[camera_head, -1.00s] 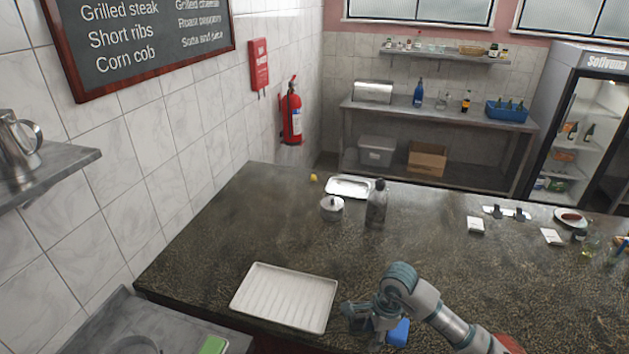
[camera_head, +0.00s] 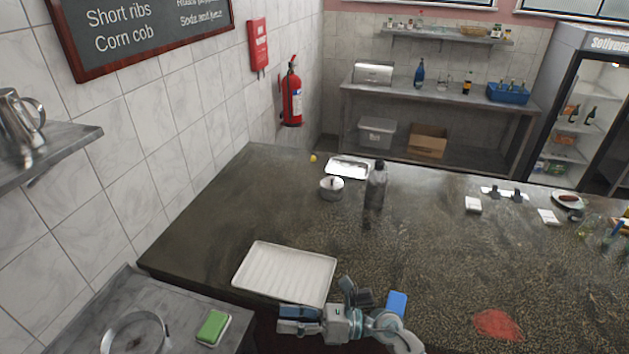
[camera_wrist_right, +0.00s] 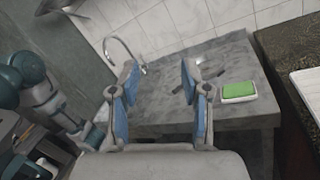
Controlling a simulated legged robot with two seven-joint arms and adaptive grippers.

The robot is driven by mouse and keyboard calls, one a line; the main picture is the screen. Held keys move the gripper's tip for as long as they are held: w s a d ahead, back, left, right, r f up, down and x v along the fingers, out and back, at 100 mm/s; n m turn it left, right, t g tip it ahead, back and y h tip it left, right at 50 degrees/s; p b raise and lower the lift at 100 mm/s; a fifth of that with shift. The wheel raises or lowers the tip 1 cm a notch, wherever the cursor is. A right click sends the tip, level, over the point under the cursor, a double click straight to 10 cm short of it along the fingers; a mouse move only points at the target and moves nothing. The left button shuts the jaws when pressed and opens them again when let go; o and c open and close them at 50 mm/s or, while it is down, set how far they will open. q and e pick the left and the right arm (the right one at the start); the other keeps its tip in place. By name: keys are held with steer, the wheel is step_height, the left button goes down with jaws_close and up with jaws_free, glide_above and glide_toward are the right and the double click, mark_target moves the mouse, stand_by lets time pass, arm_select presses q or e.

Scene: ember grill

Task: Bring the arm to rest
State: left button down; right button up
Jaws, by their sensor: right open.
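My right gripper (camera_head: 300,320) is at the bottom of the head view, by the near edge of the dark counter (camera_head: 440,270) and just in front of the white ribbed tray (camera_head: 285,272). Its fingers point left. In the right wrist view the two blue-padded fingers (camera_wrist_right: 158,95) stand wide apart with nothing between them. A grey side table with a sink lies beyond them. My left gripper is not seen in the head view.
A blue object (camera_head: 397,303) lies on the counter just beside my right arm. A red patch (camera_head: 497,324) lies to the right. A grey bottle (camera_head: 376,185), a lidded pot (camera_head: 332,188) and a metal tray (camera_head: 348,168) stand farther back. A green sponge (camera_head: 213,327) lies on the side table.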

steer(key=w+d+r+m+t+h, duration=0.1)
steer(key=w+d+m+t+h, duration=0.4)
steer(key=m+t, duration=0.6)
steer(key=w+d+r+m+t+h, duration=0.1)
steer(key=w+d+m+t, duration=0.1)
steer(key=d+m+t, duration=0.9)
steer(key=s+d+f+m+g+h, duration=0.1)
steer(key=d+f+m+g+h, duration=0.25)
steer(key=f+m+h, duration=0.45)
steer(key=s+d+f+m+g+h, duration=0.1)
steer(key=d+f+m+g+h, duration=0.3)
steer(key=f+m, duration=0.55)
steer(key=s+d+f+m+g+h, duration=0.1)
steer(key=s+d+f+m+g, duration=0.15)
steer(key=s+f+g, duration=0.65)
steer(key=s+d+f+m+g, duration=0.1)
steer(key=s+f+m+g, duration=0.45)
steer(key=s, duration=0.85)
step_height(320, 180, down, 27)
steer(key=n+t+b, duration=0.1)
steer(key=t, duration=0.1)
steer(key=s+d+f+g+b, duration=0.1)
steer(key=s+d+f, duration=0.1)
steer(key=s+f, duration=1.7)
steer(key=shift+d+f+g, duration=0.25)
steer(key=shift+d+g, duration=0.05)
steer(key=shift+d, duration=0.1)
